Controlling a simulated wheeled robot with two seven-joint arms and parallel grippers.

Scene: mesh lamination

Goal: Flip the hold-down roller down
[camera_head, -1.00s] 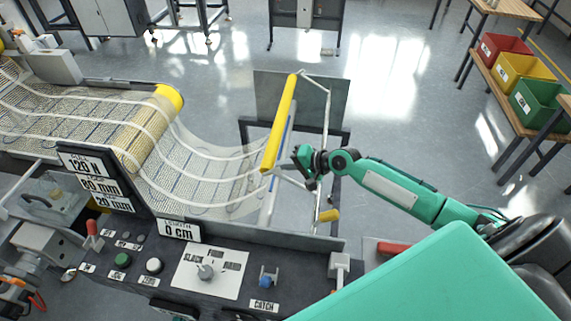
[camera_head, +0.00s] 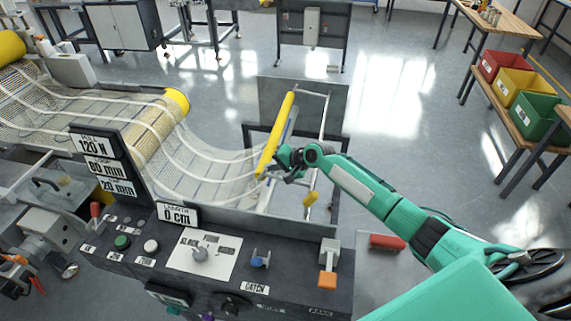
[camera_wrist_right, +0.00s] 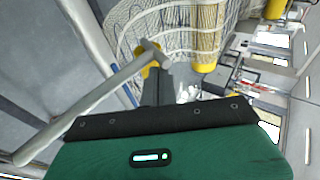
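The hold-down roller (camera_head: 276,133) is a long yellow bar on a light metal frame, standing tilted at the right end of the mesh web (camera_head: 215,165). My right gripper (camera_head: 284,166) is at the roller's near lower end, by the frame. In the right wrist view, my gripper's grey fingers (camera_wrist_right: 158,88) sit close together beside a pale metal bar (camera_wrist_right: 85,107) with a yellow end behind. I cannot tell whether they clasp it. A small yellow grip (camera_head: 311,198) shows below the frame. My left gripper is not in view.
Coloured bins (camera_head: 525,90) sit on a shelf at the right. Open floor lies beyond the roller.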

